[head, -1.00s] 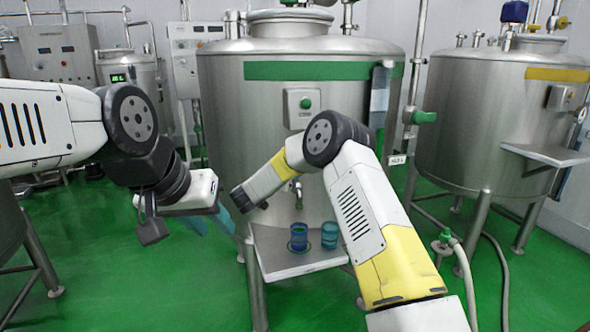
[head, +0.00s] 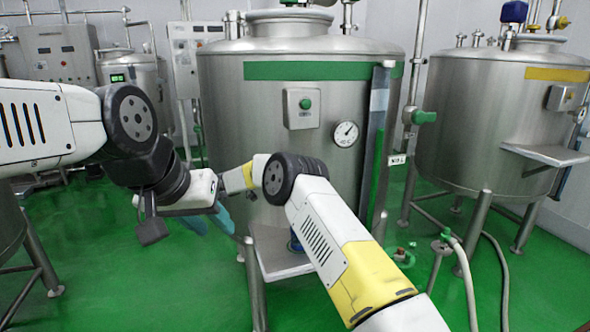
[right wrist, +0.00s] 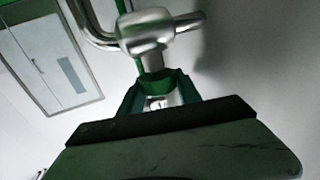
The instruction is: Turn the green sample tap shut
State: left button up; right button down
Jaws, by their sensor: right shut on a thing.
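In the right wrist view, the green handle (right wrist: 168,82) of the sample tap sits under a shiny metal valve body (right wrist: 150,32). My right gripper (right wrist: 158,92) is shut on this handle, with a teal finger on each side.
A steel shelf (head: 272,264) below the tank holds a blue cup (head: 295,241), mostly hidden by my right arm. A dial gauge (head: 345,133) and a green-button box (head: 303,108) are on the tank. A yellow-banded tank (head: 480,125) stands at the right, with hoses on the floor.

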jog(key=shift+f, duration=0.2)
jog(key=c, duration=0.8)
grip_release()
jog(key=shift+c, duration=0.2)
jog(key=shift+r, duration=0.1)
jog(key=v, duration=0.7)
jog(key=shift+s+a, duration=0.2)
jog(key=shift+a, duration=0.15)
